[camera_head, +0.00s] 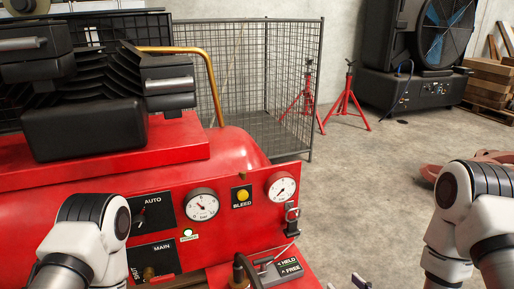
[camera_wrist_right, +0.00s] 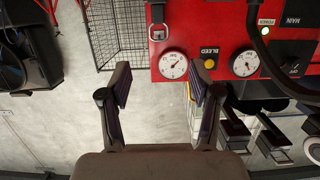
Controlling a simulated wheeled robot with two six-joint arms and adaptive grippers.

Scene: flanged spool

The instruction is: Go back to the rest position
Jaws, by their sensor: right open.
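My right gripper (camera_wrist_right: 162,88) is open and empty in the right wrist view, its two dark fingers well apart with bare floor and the edge of a red control panel (camera_wrist_right: 215,92) beyond them. In the head view, only dark tips that look like its fingers (camera_head: 346,284) show at the bottom edge, right of the panel's lower part. My right arm comes in at the lower right. My left arm comes in at the lower left, in front of the red machine (camera_head: 235,150); its gripper is outside the picture.
The panel carries gauges (camera_head: 202,205), a yellow BLEED button (camera_head: 242,195), a metal latch (camera_head: 291,215) and a HELD/FREE plate (camera_head: 289,267). Behind stand a wire cage (camera_head: 293,75), red stands (camera_head: 347,100) and a large fan (camera_head: 440,35).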

